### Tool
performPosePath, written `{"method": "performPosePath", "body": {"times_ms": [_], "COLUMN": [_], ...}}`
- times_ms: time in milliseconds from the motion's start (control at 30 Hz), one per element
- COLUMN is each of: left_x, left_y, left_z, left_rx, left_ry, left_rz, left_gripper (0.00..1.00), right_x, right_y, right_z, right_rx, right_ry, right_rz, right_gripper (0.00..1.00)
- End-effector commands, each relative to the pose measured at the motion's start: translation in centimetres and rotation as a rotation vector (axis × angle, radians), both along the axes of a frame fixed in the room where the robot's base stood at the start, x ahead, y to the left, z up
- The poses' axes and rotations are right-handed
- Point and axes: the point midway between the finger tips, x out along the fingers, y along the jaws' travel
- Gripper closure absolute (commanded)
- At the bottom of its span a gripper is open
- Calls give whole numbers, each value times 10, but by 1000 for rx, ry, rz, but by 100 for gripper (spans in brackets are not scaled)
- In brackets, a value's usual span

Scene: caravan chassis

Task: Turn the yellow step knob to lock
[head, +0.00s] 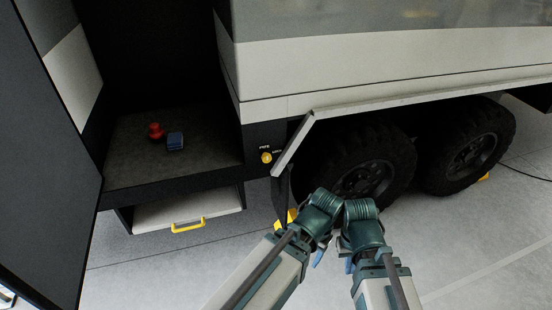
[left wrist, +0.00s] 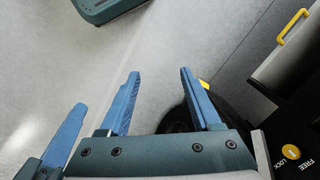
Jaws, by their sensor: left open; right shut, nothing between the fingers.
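The yellow knob (head: 266,157) sits on a dark panel left of the wheel arch, with small white lettering by it. In the left wrist view the knob (left wrist: 291,151) is at the lower right edge, beside the words FREE and LOCK. Its exact pointing direction is too small to tell. My left gripper (left wrist: 158,80) is open and empty, apart from the knob. My right gripper (head: 349,265) is shut and empty, low in front of the wheels and mostly hidden by its arm. A blue finger at the left of the wrist view seems to belong to it.
A white step or drawer (head: 160,211) with a yellow handle (head: 188,225) is below the open compartment. A red object (head: 155,131) and a blue block (head: 175,141) lie inside. A dark door (head: 45,180) stands open at left. The wheel (head: 365,170) is beside my arms.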

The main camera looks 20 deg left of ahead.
Motion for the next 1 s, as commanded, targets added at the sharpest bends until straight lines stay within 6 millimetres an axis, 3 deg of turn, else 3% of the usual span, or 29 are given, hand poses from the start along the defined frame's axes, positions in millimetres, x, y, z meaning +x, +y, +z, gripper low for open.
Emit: {"method": "performPosePath", "body": {"times_ms": [167, 300, 400, 533, 633, 800, 1000], "left_x": [39, 100, 143, 189, 215, 245, 260], "left_y": [31, 82, 116, 147, 160, 164, 160], "left_z": [-37, -67, -73, -70, -63, -53, -46], "left_rx": [113, 263, 344, 395, 398, 362, 324], "left_ry": [-159, -455, -700, -1011, -1215, -1454, -1571], "left_rz": [140, 339, 450, 528, 541, 503, 460], "left_gripper": [21, 21, 21, 21, 21, 21, 21], "right_x": [0, 0, 0, 0, -1, -1, -1], "right_y": [0, 0, 0, 0, 0, 0, 0], "right_z": [-43, -98, -136, -182, -211, -246, -261], "right_rx": [0, 0, 0, 0, 0, 0, 0], "right_ry": [0, 0, 0, 0, 0, 0, 0], "right_rz": [0, 1, 1, 1, 1, 1, 1], "right_gripper": [100, 100, 100, 100, 100, 100, 100]}}
